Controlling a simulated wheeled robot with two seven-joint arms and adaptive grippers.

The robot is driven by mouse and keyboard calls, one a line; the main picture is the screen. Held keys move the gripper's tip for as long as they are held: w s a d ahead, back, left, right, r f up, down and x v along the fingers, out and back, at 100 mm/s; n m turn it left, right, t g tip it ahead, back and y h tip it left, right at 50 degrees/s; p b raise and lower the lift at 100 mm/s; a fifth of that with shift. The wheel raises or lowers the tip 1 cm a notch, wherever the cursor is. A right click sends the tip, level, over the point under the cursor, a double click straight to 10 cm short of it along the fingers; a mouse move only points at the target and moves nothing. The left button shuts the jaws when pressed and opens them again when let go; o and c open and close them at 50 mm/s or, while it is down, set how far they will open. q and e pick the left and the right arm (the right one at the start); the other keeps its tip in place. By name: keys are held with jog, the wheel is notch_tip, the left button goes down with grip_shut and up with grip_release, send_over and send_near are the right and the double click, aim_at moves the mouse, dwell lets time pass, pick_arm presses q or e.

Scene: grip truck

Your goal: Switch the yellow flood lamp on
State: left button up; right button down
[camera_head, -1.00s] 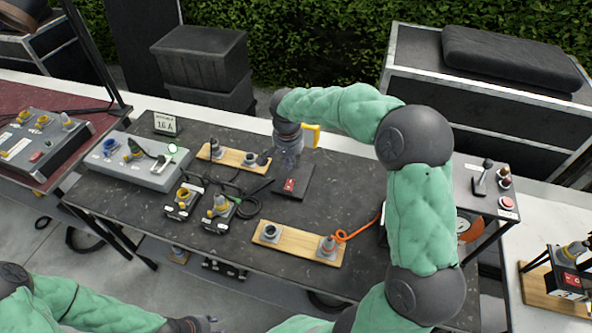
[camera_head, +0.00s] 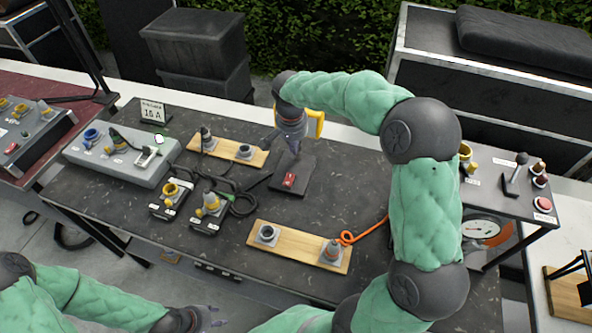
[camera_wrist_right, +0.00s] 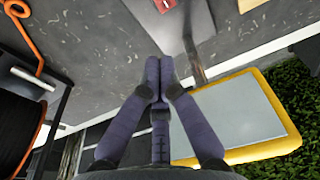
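The yellow flood lamp (camera_head: 316,124) is mostly hidden behind my right gripper in the head view. In the right wrist view its yellow frame and pale panel (camera_wrist_right: 238,112) fill the right side. A red rocker switch (camera_head: 289,180) sits on a dark plate in front of it; a red piece also shows at the top edge of the wrist view (camera_wrist_right: 165,4). My right gripper (camera_head: 295,150) points down above the back of the plate, its fingertips together and empty in the wrist view (camera_wrist_right: 159,76). My left gripper (camera_head: 212,315) is low at the front, away from the lamp; its finger opening is unclear.
A grey control box (camera_head: 115,158) stands left, near a 16 A sign (camera_head: 153,112). Wooden boards with sockets (camera_head: 228,148) (camera_head: 300,247), black connector boxes (camera_head: 170,199) and cables lie around. An orange cable (camera_head: 365,232) runs right. A small panel with a lever (camera_head: 515,175) stands right.

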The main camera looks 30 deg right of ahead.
aim_at(289, 180)
jog(key=shift+f, duration=0.1)
jog(key=f+b, duration=0.1)
jog(key=f, duration=0.3)
jog(key=d+f+b, duration=0.1)
jog(key=f, duration=0.4)
jog(key=w+f+b, duration=0.1)
jog(key=f, duration=0.3)
jog(key=shift+w+d+f, duration=0.1)
jog(key=shift+d+f, duration=0.1)
jog(key=shift+f, duration=0.1)
jog(key=shift+w+d+f+g+y+p, duration=0.1)
jog(key=shift+d+f+g+y+p, duration=0.2)
jog(key=shift+p, duration=0.55)
jog(key=shift+a+f, duration=0.1)
jog(key=shift+a, duration=0.2)
jog(key=shift+s+a+r, duration=0.4)
jog(key=shift+s, duration=0.05)
